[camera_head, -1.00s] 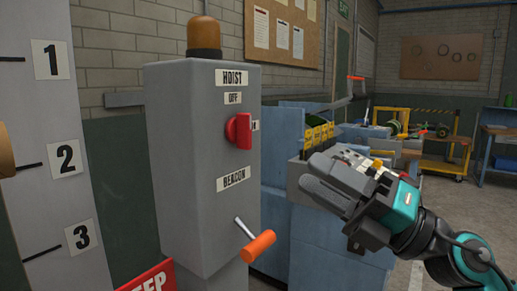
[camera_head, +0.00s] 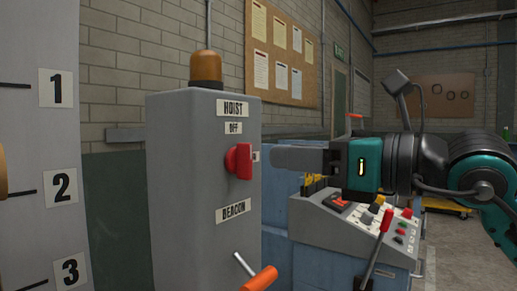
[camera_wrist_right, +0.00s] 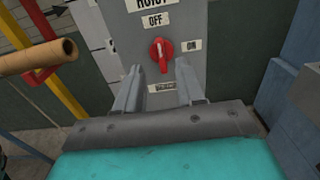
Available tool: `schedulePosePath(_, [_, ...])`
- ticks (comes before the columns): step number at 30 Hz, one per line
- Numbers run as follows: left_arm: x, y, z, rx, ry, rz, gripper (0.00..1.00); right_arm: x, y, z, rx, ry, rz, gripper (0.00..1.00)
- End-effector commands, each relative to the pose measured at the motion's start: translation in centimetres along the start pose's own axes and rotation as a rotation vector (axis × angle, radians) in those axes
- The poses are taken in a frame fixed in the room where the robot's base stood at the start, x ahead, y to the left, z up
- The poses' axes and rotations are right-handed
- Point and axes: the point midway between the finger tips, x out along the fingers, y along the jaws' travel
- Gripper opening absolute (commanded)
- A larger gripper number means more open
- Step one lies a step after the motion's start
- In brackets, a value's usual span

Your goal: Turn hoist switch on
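The hoist switch is a red rotary knob (camera_head: 239,161) on the grey control box (camera_head: 190,190), under the labels HOIST and OFF. An ON label sits to its right, seen in the right wrist view (camera_wrist_right: 192,46). There the knob (camera_wrist_right: 161,52) stands about upright, its grip toward OFF. My right gripper (camera_head: 278,158) points left at the knob from the right, a short gap away. In the right wrist view its two fingers (camera_wrist_right: 156,78) are apart with nothing between them, just short of the knob. My left gripper is not in view.
An orange-handled crank (camera_head: 260,279) sticks out low on the box, and an amber beacon (camera_head: 206,68) stands on top. A numbered board (camera_head: 40,150) is at the left. A console with buttons and a red lever (camera_head: 350,225) stands below my right arm.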

Motion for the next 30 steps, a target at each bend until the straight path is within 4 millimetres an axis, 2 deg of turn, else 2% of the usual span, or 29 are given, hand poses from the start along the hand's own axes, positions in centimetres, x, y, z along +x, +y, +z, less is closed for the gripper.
schedulePosePath(1, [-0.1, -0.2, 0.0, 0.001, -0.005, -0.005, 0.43, 1.2, 0.1, 0.2, 0.002, 0.0, 0.004, 0.38])
schedulePosePath(6, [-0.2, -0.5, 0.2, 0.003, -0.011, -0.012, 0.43, 4.2, 0.1, 0.1, 0.001, 0.0, 0.003, 0.38])
schedulePosePath(12, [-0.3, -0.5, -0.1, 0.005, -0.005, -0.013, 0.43, 6.2, 0.0, 0.0, 0.001, 0.001, 0.001, 0.38])
schedulePosePath(23, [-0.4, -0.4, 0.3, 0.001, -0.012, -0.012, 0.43, 6.5, 0.0, 0.0, 0.0, 0.0, 0.001, 0.37])
schedulePosePath(30, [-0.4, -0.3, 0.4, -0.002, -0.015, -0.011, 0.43, 6.5, 0.0, -0.1, 0.001, 0.0, 0.001, 0.14])
